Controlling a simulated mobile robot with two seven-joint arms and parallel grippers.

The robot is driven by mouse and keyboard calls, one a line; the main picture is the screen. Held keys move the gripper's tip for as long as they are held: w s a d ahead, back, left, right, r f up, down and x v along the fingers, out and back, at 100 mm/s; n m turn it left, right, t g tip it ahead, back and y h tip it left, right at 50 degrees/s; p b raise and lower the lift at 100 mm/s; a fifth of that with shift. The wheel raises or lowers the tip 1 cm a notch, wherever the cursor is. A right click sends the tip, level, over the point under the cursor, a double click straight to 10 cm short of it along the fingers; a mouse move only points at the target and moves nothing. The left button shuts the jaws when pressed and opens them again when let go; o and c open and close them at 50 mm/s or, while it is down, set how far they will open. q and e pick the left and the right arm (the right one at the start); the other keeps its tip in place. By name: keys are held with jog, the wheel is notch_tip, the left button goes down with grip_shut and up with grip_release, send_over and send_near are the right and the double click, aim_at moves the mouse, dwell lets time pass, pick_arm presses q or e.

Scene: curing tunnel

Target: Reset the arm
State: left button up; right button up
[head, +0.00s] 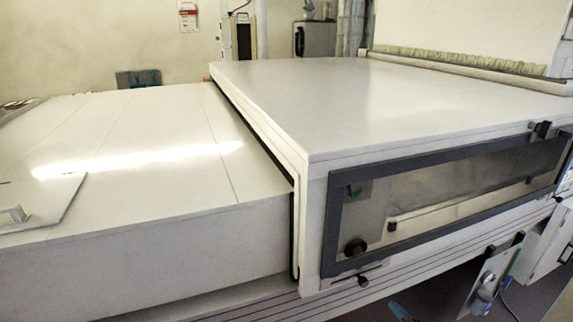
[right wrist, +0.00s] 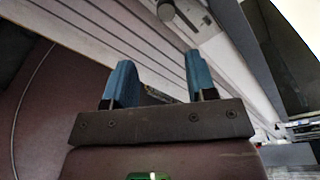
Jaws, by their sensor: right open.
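My right gripper (right wrist: 158,84) shows in the right wrist view with its two blue fingers spread apart and nothing between them. Beyond the fingers are the ribbed pale side panel and a round dark knob (right wrist: 166,10) of the machine. My left gripper is not in view.
The white curing tunnel (head: 400,105) with a dark-framed window (head: 440,200) fills the right of the head view. A lower white bed (head: 130,140) extends to the left. A grey box (head: 315,38) stands at the back wall. Dark floor shows at bottom right.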

jog(key=s+d+f+n+g+h, duration=0.2)
jog(key=s+f+n, duration=0.2)
jog(key=s+n, duration=0.5)
jog(key=s+d+f+n+g+h, duration=0.1)
jog(key=s+f+n, duration=0.3)
jog(key=s+n, duration=0.5)
jog(key=n+g+h, duration=0.1)
jog(key=n, duration=0.4)
jog(key=shift+d+f+h, duration=0.2)
jog(key=shift+d+h, duration=0.2)
dwell(2.0)
